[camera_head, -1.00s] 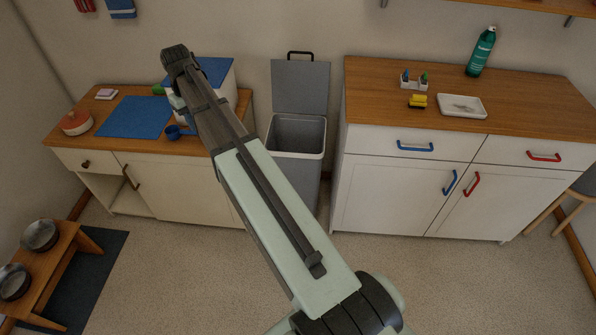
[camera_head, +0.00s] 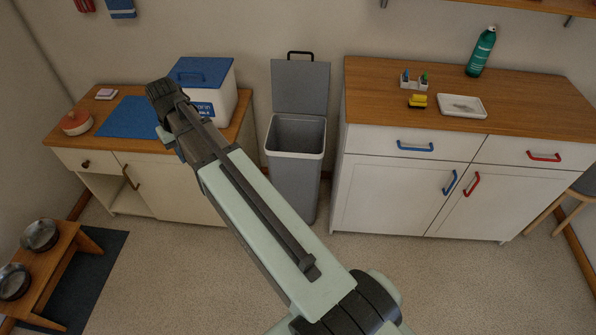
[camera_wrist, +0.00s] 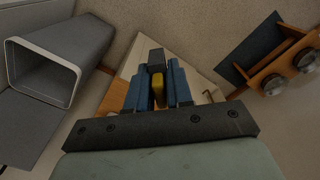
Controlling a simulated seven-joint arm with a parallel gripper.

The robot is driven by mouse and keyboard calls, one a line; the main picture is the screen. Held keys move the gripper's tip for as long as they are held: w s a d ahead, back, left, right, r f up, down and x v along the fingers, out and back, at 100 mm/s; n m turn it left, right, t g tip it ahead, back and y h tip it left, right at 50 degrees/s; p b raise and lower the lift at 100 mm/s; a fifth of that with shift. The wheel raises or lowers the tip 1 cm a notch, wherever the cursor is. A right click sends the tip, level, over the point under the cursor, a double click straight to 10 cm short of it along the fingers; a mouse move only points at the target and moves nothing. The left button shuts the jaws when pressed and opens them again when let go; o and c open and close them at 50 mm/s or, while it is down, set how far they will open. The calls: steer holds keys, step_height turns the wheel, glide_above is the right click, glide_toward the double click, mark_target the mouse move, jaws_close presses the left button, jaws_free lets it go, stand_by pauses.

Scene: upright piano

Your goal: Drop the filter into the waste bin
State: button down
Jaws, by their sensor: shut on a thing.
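The grey waste bin (camera_head: 297,190) stands between the two cabinets with its lid up and its mouth open. In the wrist view the bin's pale rim (camera_wrist: 45,44) is at the left, apart from my gripper. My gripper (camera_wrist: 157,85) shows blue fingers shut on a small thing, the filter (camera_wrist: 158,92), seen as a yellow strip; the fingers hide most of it. In the head view my arm largely hides the gripper, left of the bin near the left cabinet's front edge.
The right cabinet (camera_head: 380,195) borders the bin. A low wooden stand (camera_head: 48,270) with metal bowls is at lower left. Floor before the bin is clear.

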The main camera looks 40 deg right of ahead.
steer(key=shift+d, duration=0.1)
steer(key=d+f+m, duration=0.2)
steer(key=d+f, duration=0.3)
steer(key=d, duration=0.8)
steer(key=d+f+m, duration=0.2)
steer(key=d+f, duration=0.2)
steer(key=d, duration=0.9)
steer(key=d+f+m, duration=0.2)
steer(key=d+f, duration=0.3)
steer(key=d, duration=0.8)
steer(key=w+d+f+n, duration=0.6)
steer(key=w+d, duration=0.4)
steer(key=d, duration=0.2)
steer(key=shift+w+d+f, duration=0.15)
steer(key=shift+w+f, duration=0.2)
steer(key=shift+f, duration=2.95)
